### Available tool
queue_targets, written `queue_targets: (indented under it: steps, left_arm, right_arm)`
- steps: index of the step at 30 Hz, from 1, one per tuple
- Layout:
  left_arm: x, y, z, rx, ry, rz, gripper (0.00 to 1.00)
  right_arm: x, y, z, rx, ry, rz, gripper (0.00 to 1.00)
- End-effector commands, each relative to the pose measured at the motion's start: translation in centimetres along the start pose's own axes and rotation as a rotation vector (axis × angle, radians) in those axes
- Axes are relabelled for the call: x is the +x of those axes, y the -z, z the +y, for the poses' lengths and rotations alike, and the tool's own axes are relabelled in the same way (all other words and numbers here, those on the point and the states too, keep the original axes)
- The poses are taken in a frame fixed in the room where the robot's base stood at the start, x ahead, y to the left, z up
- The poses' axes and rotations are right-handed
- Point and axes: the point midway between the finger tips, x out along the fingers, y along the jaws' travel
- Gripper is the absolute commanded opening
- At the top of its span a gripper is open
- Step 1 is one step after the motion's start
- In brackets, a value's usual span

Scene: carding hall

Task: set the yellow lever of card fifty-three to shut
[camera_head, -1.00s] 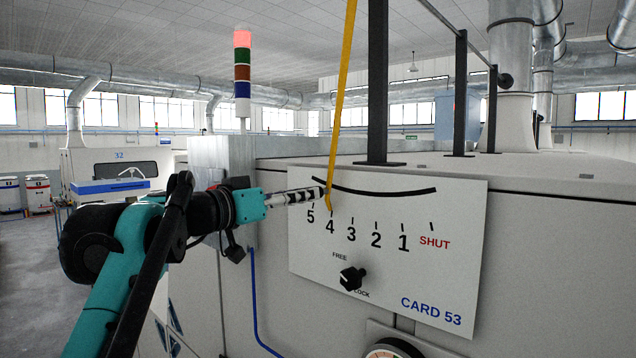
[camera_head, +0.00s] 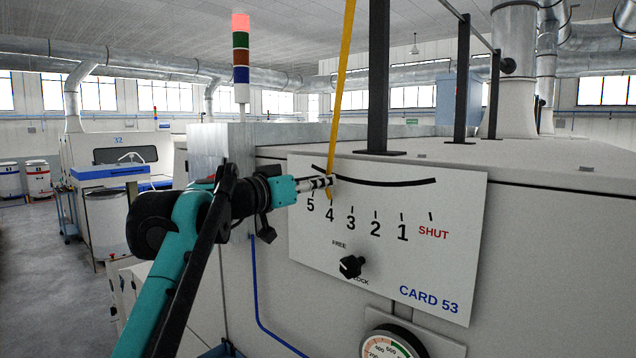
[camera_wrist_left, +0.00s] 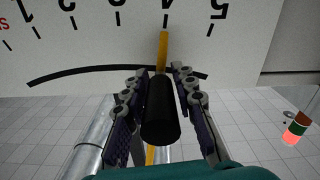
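The yellow lever (camera_head: 341,90) runs down from above the picture, and its tip is at the 4 on the white scale plate (camera_head: 460,215) marked CARD 53. SHUT is at the right end of the scale. My left gripper (camera_head: 332,182) is at the lever's lower end. In the left wrist view, the lever's yellow tip (camera_wrist_left: 164,48) shows beyond a black cylindrical handle (camera_wrist_left: 160,112). The fingers of my left gripper (camera_wrist_left: 160,82) stand on both sides of this handle, apart, with narrow gaps seeming to remain. My right gripper is not in view.
A black knob (camera_head: 351,267) marked FREE and LOCK sits below the scale; its setting is hard to read. A round gauge (camera_head: 392,345) is below it. Black posts (camera_head: 378,80) rise from the machine top. A signal tower (camera_head: 241,60) stands behind my arm.

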Motion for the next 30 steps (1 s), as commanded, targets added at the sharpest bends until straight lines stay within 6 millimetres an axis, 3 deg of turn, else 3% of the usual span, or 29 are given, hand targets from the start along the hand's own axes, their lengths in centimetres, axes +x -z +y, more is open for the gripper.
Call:
queue_targets:
  steps: [5, 8, 15, 24, 30]
  left_arm:
    - [0.0, -0.1, 0.5, -0.008, -0.001, 0.0, 0.0]
    - [0.1, -0.6, 2.3, -0.041, -0.005, 0.0, 0.0]
    - [0.1, -2.1, 9.3, -0.183, -0.008, -0.001, 0.0]
    - [0.1, -2.3, 18.0, -0.363, -0.008, -0.002, 0.0]
    - [0.0, -2.1, 20.8, -0.429, -0.003, -0.001, 0.0]
  right_arm:
    - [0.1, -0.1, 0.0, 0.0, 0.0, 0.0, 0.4]
    - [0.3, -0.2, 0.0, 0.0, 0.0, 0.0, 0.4]
    - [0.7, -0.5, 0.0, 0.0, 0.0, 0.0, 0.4]
    - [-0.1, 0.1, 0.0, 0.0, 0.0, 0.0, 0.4]
    - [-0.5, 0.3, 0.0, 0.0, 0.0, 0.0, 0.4]
